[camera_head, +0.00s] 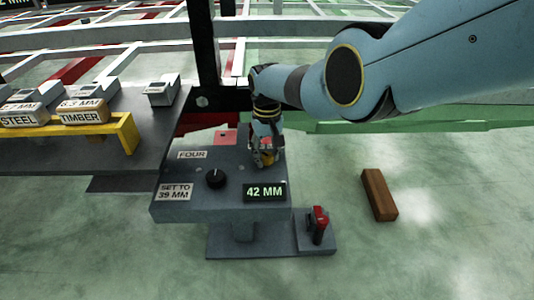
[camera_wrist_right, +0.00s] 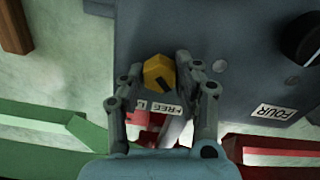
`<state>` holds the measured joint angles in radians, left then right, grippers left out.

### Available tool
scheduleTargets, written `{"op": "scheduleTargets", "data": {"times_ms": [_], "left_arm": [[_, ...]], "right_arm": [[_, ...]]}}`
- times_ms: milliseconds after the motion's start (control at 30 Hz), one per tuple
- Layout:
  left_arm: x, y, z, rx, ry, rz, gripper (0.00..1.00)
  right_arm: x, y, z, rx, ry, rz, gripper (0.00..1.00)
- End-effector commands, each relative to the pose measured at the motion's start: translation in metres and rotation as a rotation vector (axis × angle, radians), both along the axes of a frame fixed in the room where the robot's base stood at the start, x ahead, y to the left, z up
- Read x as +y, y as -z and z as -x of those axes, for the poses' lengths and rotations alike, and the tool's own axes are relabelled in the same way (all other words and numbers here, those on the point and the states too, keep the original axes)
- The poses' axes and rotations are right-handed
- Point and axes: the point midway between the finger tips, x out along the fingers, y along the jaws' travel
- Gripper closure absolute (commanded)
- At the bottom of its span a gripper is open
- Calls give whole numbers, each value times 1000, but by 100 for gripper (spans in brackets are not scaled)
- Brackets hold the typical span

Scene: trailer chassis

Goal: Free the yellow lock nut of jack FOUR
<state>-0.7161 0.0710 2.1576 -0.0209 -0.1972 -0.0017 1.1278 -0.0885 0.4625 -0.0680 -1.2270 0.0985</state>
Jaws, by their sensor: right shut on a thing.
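The jack FOUR console (camera_head: 222,200) is a grey box with a FOUR label (camera_head: 192,155), a black knob (camera_head: 216,178), a SET TO 39 MM plate (camera_head: 174,192) and a display (camera_head: 265,192) reading 42 MM. The yellow lock nut (camera_head: 268,157) sits on its top at the back right, partly hidden by my right gripper (camera_head: 263,150). In the right wrist view the nut (camera_wrist_right: 157,72) stands between the fingers of my right gripper (camera_wrist_right: 158,68), which is shut on it. A FREE label (camera_wrist_right: 166,108) is beside the nut. My left gripper is not in view.
A red-topped lever switch (camera_head: 319,220) stands on a small block at the console's right. A brown block (camera_head: 379,195) lies on the floor further right. A dark bench (camera_head: 120,155) with labelled blocks and a yellow stand (camera_head: 125,132) is at left. Trailer beams run behind.

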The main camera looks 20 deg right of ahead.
Motion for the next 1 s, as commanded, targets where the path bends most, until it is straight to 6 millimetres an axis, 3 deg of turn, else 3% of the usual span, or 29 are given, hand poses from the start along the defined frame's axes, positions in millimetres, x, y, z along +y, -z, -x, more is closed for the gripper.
{"op": "scheduleTargets", "data": {"times_ms": [467, 500, 633, 1000], "left_arm": [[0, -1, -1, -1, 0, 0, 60], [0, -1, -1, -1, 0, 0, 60], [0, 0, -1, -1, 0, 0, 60], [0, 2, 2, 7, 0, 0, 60]], "right_arm": [[0, 0, 0, 0, -13, 1, 100], [0, 0, 0, 0, -13, 1, 63], [0, 0, 0, 0, -12, 0, 46], [0, -2, 0, -1, -11, 0, 45]]}}
